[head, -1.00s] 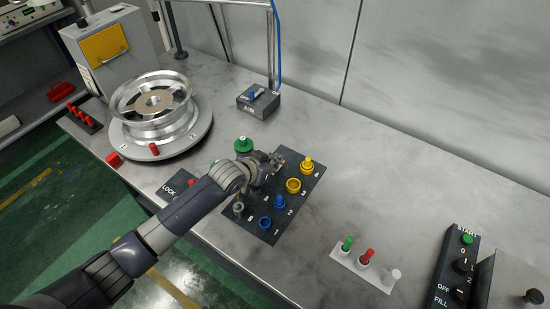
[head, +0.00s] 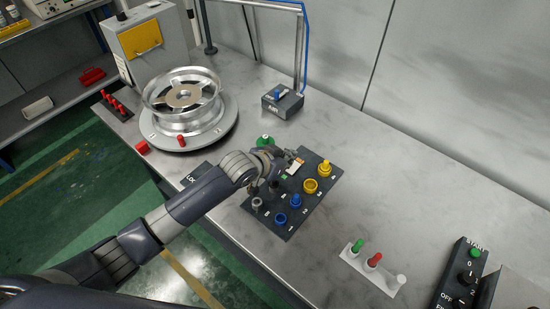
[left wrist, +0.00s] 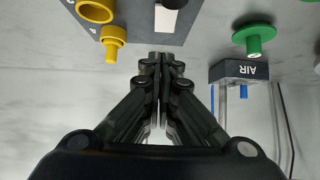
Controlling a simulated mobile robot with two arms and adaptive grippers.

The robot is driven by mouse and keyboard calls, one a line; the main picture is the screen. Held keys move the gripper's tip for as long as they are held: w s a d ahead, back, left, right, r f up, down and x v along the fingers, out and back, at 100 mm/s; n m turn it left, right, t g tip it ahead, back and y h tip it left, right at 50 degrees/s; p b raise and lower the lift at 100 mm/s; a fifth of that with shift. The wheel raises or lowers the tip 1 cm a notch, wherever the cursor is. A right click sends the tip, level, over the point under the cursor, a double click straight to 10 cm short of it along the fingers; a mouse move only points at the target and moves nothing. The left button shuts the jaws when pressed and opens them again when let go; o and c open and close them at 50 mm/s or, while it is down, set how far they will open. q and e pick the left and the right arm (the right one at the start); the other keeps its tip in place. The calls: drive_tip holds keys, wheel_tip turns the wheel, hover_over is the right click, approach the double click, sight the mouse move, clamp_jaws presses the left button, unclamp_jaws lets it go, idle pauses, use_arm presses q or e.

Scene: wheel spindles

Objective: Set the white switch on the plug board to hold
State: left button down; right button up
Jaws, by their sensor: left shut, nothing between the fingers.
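The plug board (head: 300,207) is a dark panel on the bench with yellow, blue and grey plugs in numbered places. The white switch (head: 295,167) is at its far left part, partly hidden by my left gripper (head: 292,156). The switch's setting cannot be read. My right gripper is not in view.
A green knob (head: 265,141) stands by the board's far left corner, close to my arm. An AIR box (head: 283,101) is behind. The wheel (head: 183,94) sits on a turntable at left. A white holder (head: 372,267) with green, red and white pieces is at right.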

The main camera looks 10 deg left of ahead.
use_arm(q)
drive_tip(key=b+v, duration=0.1)
drive_tip(key=v, duration=0.6)
drive_tip(key=shift+a+r, duration=0.1)
drive_tip(key=shift+a, duration=0.1)
